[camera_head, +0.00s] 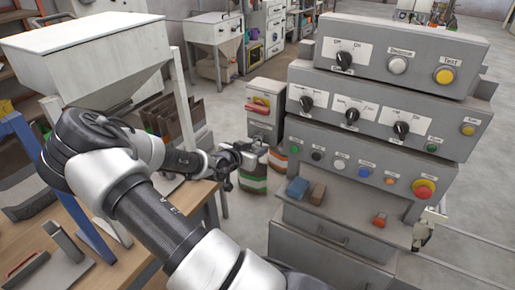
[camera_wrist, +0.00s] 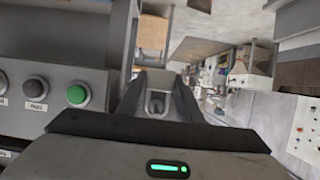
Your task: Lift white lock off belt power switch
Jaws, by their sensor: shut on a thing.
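My gripper (camera_head: 250,152) is in front of the console's left side, just below a grey switch box (camera_head: 264,125) with a red handle (camera_head: 257,105). In the wrist view, my gripper (camera_wrist: 157,84) is shut on a small grey-white piece with a loop-like outline (camera_wrist: 157,104), which I take for the white lock. The fingers hide much of it. It appears apart from the switch box, but the exact gap is hard to tell. I cannot read which switch is the belt power switch.
The stepped control console (camera_head: 385,125) with knobs and buttons stands to the right. Its shelf holds a blue block (camera_head: 297,187), a brown block (camera_head: 317,194) and a red lock (camera_head: 379,220). A wooden bench (camera_head: 145,235) and a white hopper (camera_head: 85,60) are left.

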